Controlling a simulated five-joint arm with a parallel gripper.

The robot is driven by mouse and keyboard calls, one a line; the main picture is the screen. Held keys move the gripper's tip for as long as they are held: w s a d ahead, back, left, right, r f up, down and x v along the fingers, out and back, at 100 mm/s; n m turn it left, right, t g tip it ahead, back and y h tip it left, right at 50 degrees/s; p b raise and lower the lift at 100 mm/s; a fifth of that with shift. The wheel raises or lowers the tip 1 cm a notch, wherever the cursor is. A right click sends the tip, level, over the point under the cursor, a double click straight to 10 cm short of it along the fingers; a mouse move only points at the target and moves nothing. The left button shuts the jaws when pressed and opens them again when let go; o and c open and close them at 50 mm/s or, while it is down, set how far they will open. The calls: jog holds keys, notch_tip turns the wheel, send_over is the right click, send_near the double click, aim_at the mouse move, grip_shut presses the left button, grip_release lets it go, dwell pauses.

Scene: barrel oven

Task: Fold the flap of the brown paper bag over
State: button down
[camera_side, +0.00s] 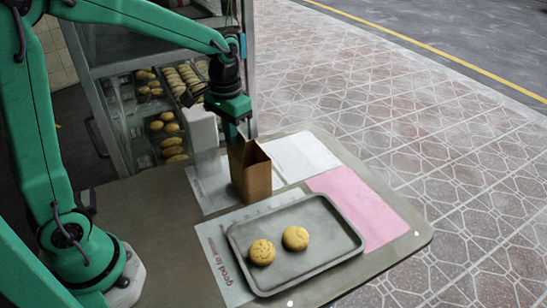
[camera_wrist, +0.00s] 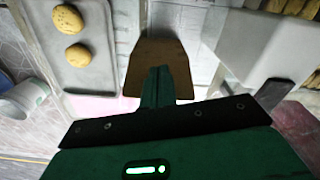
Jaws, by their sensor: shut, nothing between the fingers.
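The brown paper bag (camera_side: 257,178) stands upright on the table, behind the tray in the side view. Its top looks open, with a dark inside and a taller panel at its left. My gripper (camera_side: 234,140) points down at the bag's upper left edge. In the wrist view my gripper (camera_wrist: 158,72) shows its fingers together in front of the brown paper (camera_wrist: 155,50), with nothing seen between them. The fingers cover part of the paper, and I cannot tell whether they touch it.
A grey tray (camera_side: 312,262) with two round cookies (camera_side: 295,238) lies in front of the bag. A pink sheet (camera_side: 372,215) and white sheet (camera_side: 300,155) lie to the right. A white box (camera_side: 203,128) and a glass case of baked goods stand behind left.

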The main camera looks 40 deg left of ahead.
jog(key=shift+w, duration=0.2)
jog(key=shift+w+d+f, duration=0.1)
jog(key=shift+w+d, duration=0.15)
jog(key=shift+w, duration=0.35)
jog(key=shift+w+d+f, duration=0.1)
jog(key=shift+w+d, duration=0.1)
jog(key=shift+w, duration=0.4)
jog(key=shift+w+f, duration=0.1)
jog(key=shift+w, duration=0.2)
jog(key=shift+w+d+f, duration=0.2)
jog(key=shift+w+f, duration=0.05)
jog(key=shift+w, duration=0.2)
jog(key=shift+w+d+f, duration=0.15)
jog(key=shift+w+f, duration=0.05)
jog(key=shift+w, duration=0.2)
jog(key=shift+f, duration=0.25)
dwell(0.4)
notch_tip(320, 180, up, 9)
dwell(1.1)
